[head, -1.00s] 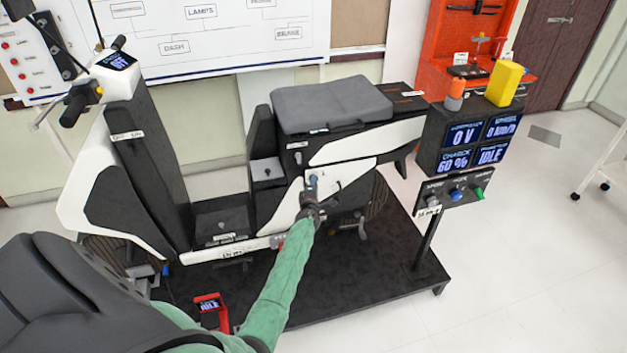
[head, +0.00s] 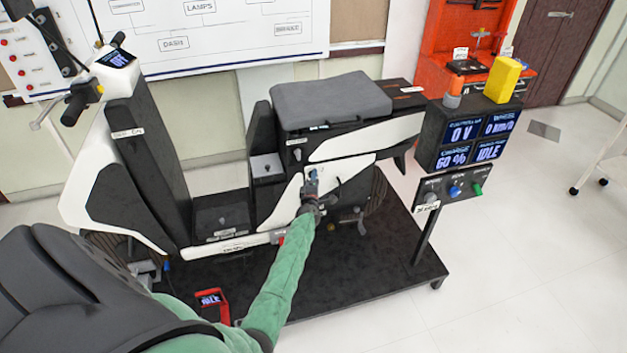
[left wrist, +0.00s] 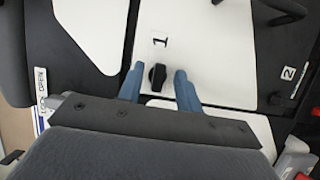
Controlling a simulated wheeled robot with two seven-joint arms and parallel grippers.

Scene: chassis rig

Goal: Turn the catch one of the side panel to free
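The white side panel (left wrist: 206,48) is on the scooter's flank and carries a black "1" mark. Catch one, a small black knob (left wrist: 157,76), sits just below that mark. My left gripper (left wrist: 157,82) is open, its two blue fingers on either side of the knob with a gap visible on each side. In the head view my left gripper (head: 311,182) is at the side panel below the seat and hides the knob. My right gripper is not in view.
The scooter stands on a black platform (head: 350,285). A display post with screens (head: 468,140) and a button box (head: 455,190) stands at the right. A red device (head: 212,303) lies on the platform near my left arm.

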